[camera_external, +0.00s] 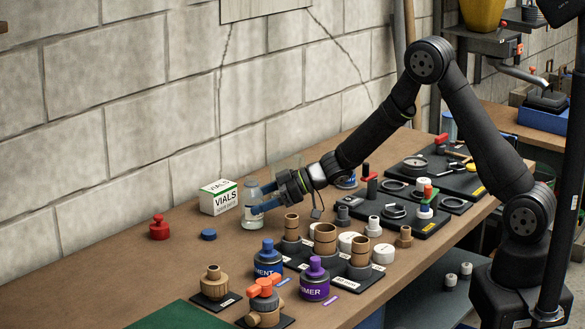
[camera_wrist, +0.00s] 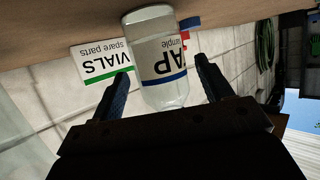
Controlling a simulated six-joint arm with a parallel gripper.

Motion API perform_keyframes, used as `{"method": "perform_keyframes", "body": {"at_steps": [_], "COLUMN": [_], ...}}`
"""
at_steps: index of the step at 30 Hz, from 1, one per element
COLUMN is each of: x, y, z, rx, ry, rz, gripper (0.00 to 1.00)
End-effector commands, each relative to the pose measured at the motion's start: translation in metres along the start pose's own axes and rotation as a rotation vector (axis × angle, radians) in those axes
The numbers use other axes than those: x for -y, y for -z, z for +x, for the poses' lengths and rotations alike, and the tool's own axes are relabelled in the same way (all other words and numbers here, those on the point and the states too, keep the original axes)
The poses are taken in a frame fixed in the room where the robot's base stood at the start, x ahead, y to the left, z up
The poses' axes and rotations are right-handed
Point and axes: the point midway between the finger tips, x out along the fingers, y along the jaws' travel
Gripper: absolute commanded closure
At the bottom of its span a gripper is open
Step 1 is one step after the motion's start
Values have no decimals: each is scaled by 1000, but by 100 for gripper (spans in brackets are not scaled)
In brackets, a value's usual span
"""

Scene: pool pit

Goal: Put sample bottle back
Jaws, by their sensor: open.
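The sample bottle (camera_external: 251,216) is clear, with a white label and a blue band. It stands upright on the bench beside the vials box. In the wrist view, which is upside down, the bottle (camera_wrist: 158,90) shows a label reading partly "AP" and "ample". My gripper (camera_external: 258,199) reaches in from the right with its blue-tipped fingers around the bottle. The wrist view shows the open gripper (camera_wrist: 163,75) with one finger on each side of the bottle and a gap beside at least the right finger.
The white-and-green vials box (camera_external: 219,199) stands close behind and left of the bottle. A red weight-like object (camera_external: 159,228) and a blue cap (camera_external: 209,234) lie to the left. Brown pipe pieces (camera_external: 325,238), blue and purple cans and black trays crowd the front and right. Bare bench lies at left.

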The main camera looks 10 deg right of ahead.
Motion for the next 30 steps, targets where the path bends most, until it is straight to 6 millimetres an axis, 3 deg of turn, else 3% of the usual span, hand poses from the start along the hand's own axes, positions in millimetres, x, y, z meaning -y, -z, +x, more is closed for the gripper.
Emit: {"method": "perform_keyframes", "body": {"at_steps": [4, 9, 15, 30], "x": [0, 0, 0, 0], "y": [4, 37, 59, 63], "z": [-32, -42, -52, -54], "rx": [-2, -3, -1, 1], "ry": [-2, 0, 0, 1], "rz": [-2, -5, -3, 0], "gripper": [28, 28, 28, 28]}}
